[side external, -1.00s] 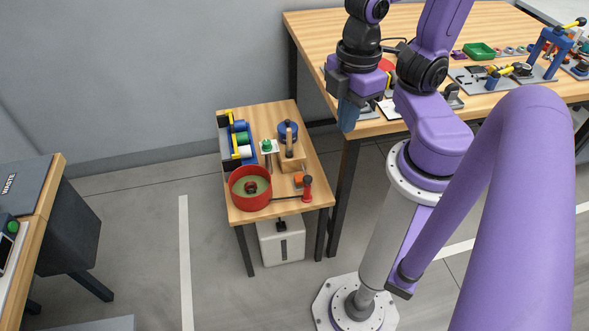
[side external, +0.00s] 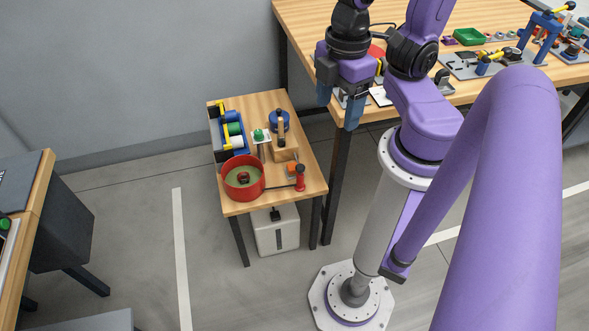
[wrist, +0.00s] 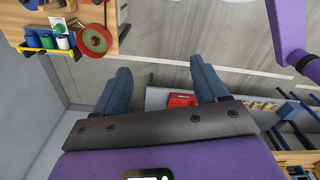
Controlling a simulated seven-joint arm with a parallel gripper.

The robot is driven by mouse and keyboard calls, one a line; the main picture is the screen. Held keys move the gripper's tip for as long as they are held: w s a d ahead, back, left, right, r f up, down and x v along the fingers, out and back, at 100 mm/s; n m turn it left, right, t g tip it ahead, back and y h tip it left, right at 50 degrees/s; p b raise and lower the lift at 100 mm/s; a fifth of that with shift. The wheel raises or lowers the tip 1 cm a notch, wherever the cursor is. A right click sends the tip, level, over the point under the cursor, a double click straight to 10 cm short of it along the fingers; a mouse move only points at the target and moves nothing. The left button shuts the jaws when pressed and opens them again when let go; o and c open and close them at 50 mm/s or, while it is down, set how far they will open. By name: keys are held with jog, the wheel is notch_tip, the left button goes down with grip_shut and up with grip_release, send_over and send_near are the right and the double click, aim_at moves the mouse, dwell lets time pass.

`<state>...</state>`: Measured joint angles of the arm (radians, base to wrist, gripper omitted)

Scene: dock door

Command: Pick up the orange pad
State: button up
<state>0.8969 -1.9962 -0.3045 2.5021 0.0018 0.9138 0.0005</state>
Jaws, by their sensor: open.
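A small orange piece (side external: 292,170), likely the orange pad, sits on the small wooden side table (side external: 234,208), beside a red-handled tool (side external: 300,178) and in front of a wooden block. It is small here, and I cannot make it out in the wrist view. My gripper (side external: 338,105) is above and to the right of the side table, by the big workbench's near left corner. Its two blue fingers are apart with nothing between them. They also show spread in the wrist view (wrist: 160,66), over the floor.
A red round pan (side external: 229,180), a blue bin with rolls (side external: 216,137), a green-topped item (side external: 259,135) and a wooden block (side external: 284,154) crowd the side table. The large workbench (side external: 300,25) stands close at right. Open floor lies left of the side table.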

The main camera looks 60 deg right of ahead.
jog(key=w+d+f+m+h, duration=0.1)
jog(key=w+f+h, duration=0.1)
jog(key=w+f, duration=0.65)
jog(key=w+d+f+m+h, duration=0.1)
jog(key=w+f, duration=0.3)
jog(key=w, duration=1)
jog(key=m+g, duration=0.2)
jog(key=g, duration=0.1)
send_over(294, 166)
jog(key=w+a, duration=0.2)
jog(key=shift+h, duration=0.3)
jog(key=f, duration=3.2)
jog(key=shift+s+d+f, duration=0.2)
jog(key=shift+d+f, duration=0.05)
jog(key=shift+f, duration=0.05)
jog(key=shift+x, duration=2.65)
jog(key=shift+a, duration=0.15)
